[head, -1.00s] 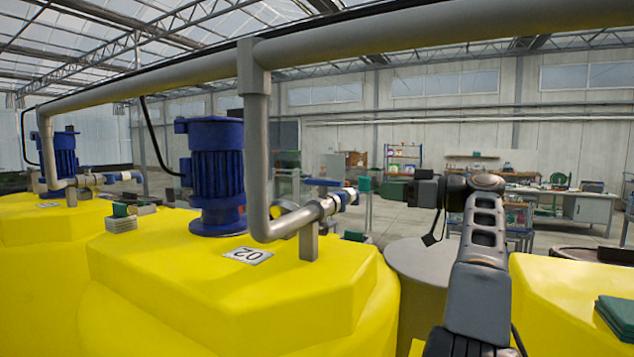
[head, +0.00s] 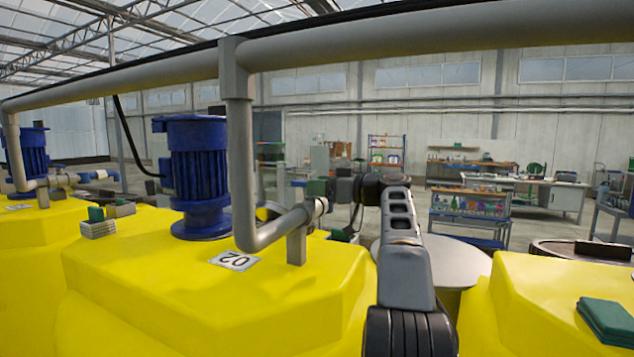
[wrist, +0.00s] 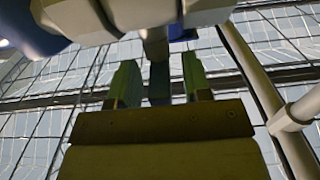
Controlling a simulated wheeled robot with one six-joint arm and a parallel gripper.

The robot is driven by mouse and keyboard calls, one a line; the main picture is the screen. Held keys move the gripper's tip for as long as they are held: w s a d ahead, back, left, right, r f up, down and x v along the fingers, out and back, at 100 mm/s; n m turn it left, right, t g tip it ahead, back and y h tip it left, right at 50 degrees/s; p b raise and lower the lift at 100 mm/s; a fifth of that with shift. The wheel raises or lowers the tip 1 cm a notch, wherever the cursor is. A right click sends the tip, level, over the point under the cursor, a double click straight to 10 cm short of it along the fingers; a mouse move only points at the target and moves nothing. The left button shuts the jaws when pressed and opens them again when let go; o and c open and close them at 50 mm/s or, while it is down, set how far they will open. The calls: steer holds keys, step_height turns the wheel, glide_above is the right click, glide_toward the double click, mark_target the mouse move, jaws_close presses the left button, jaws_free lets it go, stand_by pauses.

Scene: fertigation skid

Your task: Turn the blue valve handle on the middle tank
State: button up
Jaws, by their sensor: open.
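The middle tank (head: 150,290) is yellow, with an "02" plate and a grey pipe that ends in a valve (head: 318,206) on top. The blue valve handle (head: 299,183) shows as a short piece left of my gripper (head: 318,187), which hides the rest. In the wrist view my gripper (wrist: 159,86) is open, its green fingers apart. A dark blue bar, apparently the handle (wrist: 159,84), stands between them under the pale valve body (wrist: 130,14). I cannot tell whether either finger touches it.
A blue motor (head: 198,170) stands on the tank left of the pipe. The overhead pipe (head: 400,40) crosses above my arm. Green and grey blocks (head: 97,222) lie at the left, and a green pad (head: 608,318) lies on the right tank (head: 530,290).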

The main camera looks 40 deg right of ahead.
steer(key=shift+w+a, duration=0.25)
steer(key=shift+w, duration=0.1)
steer(key=shift+c, duration=0.4)
